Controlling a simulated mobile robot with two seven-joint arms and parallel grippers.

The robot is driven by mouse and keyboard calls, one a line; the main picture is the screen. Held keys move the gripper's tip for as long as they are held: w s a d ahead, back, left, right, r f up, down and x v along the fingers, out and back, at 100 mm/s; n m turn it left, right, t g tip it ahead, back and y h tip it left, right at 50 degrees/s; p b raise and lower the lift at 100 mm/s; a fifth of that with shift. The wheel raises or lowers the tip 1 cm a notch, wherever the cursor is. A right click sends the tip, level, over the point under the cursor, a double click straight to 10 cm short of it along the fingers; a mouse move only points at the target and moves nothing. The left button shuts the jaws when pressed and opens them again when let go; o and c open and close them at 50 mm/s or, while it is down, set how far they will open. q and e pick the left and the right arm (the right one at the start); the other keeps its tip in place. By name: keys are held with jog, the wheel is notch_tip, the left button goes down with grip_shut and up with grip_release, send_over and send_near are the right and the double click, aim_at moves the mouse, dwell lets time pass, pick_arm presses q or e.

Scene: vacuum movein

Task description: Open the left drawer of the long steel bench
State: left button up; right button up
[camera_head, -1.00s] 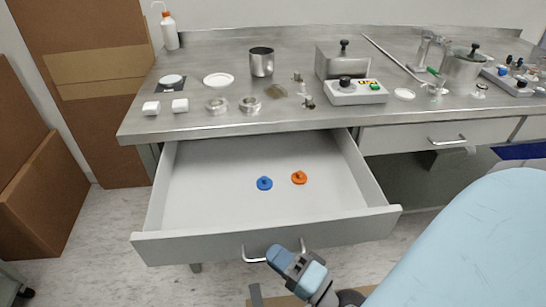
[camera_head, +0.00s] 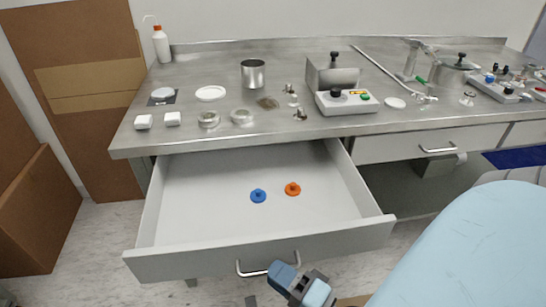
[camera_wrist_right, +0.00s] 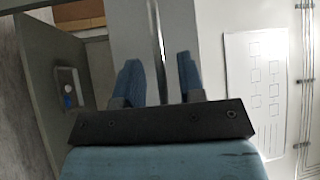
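The long steel bench (camera_head: 300,128) stands along the wall. Its left drawer (camera_head: 200,215) is pulled far out, showing a white inside. The drawer's bar handle (camera_head: 250,272) is on its grey front, and shows as a thin bar in the right wrist view (camera_wrist_right: 157,35). My right gripper (camera_head: 284,276) is at the right part of this handle. In the right wrist view its blue fingers (camera_wrist_right: 160,85) are apart, with the bar in the gap between them and room on both sides. My left gripper is not in view.
A blue knob (camera_head: 258,196) and an orange knob (camera_head: 293,189) lie in the drawer. A closed drawer (camera_head: 400,144) is to the right. Cardboard boxes (camera_head: 40,215) stand at the left. Cups, dishes and a device (camera_head: 345,101) stand on the bench top.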

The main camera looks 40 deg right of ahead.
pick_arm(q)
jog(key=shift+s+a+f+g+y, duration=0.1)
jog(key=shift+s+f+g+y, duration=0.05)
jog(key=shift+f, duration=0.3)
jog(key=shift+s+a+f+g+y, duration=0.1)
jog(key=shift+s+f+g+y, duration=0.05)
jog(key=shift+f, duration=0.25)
pick_arm(e)
jog(key=v, duration=0.6)
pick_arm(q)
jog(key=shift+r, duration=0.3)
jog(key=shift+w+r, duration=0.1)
